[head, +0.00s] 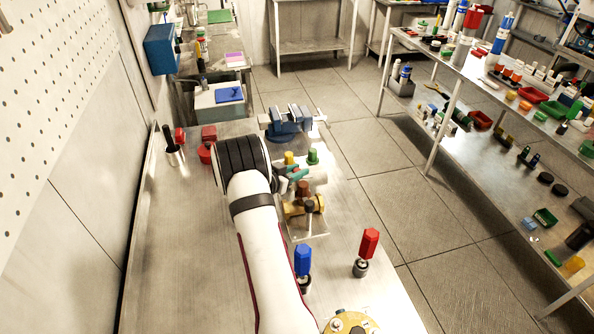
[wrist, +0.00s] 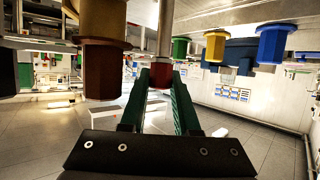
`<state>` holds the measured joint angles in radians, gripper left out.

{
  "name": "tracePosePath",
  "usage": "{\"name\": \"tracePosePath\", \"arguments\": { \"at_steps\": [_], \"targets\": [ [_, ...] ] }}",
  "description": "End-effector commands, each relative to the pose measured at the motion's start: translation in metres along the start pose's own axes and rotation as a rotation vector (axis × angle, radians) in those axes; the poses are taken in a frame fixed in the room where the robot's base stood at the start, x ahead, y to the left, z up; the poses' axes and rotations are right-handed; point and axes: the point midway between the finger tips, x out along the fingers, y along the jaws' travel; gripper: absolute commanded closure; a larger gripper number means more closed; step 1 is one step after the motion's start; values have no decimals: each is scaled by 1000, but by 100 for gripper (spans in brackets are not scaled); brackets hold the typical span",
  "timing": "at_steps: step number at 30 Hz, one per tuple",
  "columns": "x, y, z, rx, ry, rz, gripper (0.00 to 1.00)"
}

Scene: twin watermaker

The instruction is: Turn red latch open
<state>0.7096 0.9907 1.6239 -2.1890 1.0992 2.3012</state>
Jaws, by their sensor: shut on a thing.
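My gripper (wrist: 160,84) has green fingers, shut on a small red piece, the red latch (wrist: 160,74), in the wrist view. The latch sits at the end of a pale vertical rod or pipe. In the head view my gripper (head: 295,172) reaches in from the left among the fittings on the metal bench. The latch is mostly hidden there by the fingers and fittings. A brownish-red knob (wrist: 101,68) stands close to the left of the fingers in the wrist view. I cannot tell how far the latch is turned.
A yellow knob (head: 290,158), a green knob (head: 313,156) and a brass fitting (head: 304,205) crowd the gripper. A blue-handled tool (head: 303,260) and a red-handled tool (head: 369,242) stand nearer. A blue vise (head: 288,123) is behind. The bench's left side is fairly clear.

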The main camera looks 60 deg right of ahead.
Motion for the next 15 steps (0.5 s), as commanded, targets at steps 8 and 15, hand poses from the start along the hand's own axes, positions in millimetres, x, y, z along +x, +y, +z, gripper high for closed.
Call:
{"name": "tracePosePath", "arguments": {
  "at_steps": [8, 15],
  "targets": [
    [0, 0, 0, 0, 1, -4, 68],
    [0, 0, 0, 0, 0, -3, 57]
  ]
}}
